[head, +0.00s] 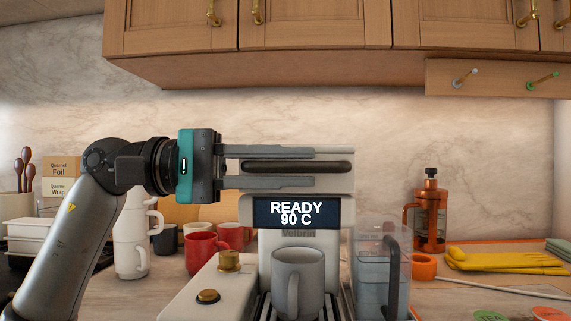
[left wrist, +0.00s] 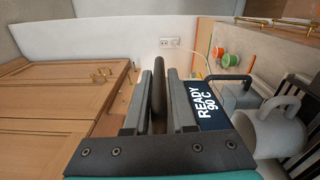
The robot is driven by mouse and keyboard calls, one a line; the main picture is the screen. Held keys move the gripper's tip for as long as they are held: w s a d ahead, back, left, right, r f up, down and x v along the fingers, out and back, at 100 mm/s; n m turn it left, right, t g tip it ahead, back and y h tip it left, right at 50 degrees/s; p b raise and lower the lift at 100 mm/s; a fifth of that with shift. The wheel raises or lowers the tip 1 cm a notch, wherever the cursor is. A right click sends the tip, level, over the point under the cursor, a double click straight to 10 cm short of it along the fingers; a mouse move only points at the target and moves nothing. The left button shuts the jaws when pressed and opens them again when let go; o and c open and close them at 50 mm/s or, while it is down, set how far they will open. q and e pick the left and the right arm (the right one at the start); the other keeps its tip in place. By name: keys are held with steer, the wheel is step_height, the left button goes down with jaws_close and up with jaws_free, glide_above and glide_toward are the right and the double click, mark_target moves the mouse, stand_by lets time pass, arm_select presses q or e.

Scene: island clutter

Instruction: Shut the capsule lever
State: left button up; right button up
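The coffee machine (head: 340,209) faces me, with a lit screen (head: 297,212) reading "READY 90 C". Its dark capsule lever (head: 335,167) lies across the front above the screen; in the left wrist view the lever (left wrist: 158,88) shows as a dark curved bar. My left gripper (head: 312,167) reaches in from the left with one finger above and one below the lever. Gaps show between the lever and both fingers, so the gripper is open around it. The left wrist view also shows the lever between the fingers of this gripper (left wrist: 165,80). My right gripper is not in view.
A grey mug (head: 297,277) stands below the screen. A clear water tank (head: 370,260) with a dark handle is at its right. Red mugs (head: 204,252) and a white stack of cups (head: 130,240) stand left. Wooden cupboards (head: 320,25) hang above. An orange press (head: 430,212) stands right.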

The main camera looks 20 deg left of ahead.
arm_select(q)
steer(key=shift+o, duration=0.7)
steer(key=shift+w, duration=0.1)
steer(key=shift+o, duration=0.9)
steer(key=shift+s, duration=0.2)
steer(key=p+v, duration=0.1)
steer(key=v, duration=1.4)
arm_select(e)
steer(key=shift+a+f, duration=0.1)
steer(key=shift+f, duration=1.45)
arm_select(q)
steer(key=shift+r, duration=0.1)
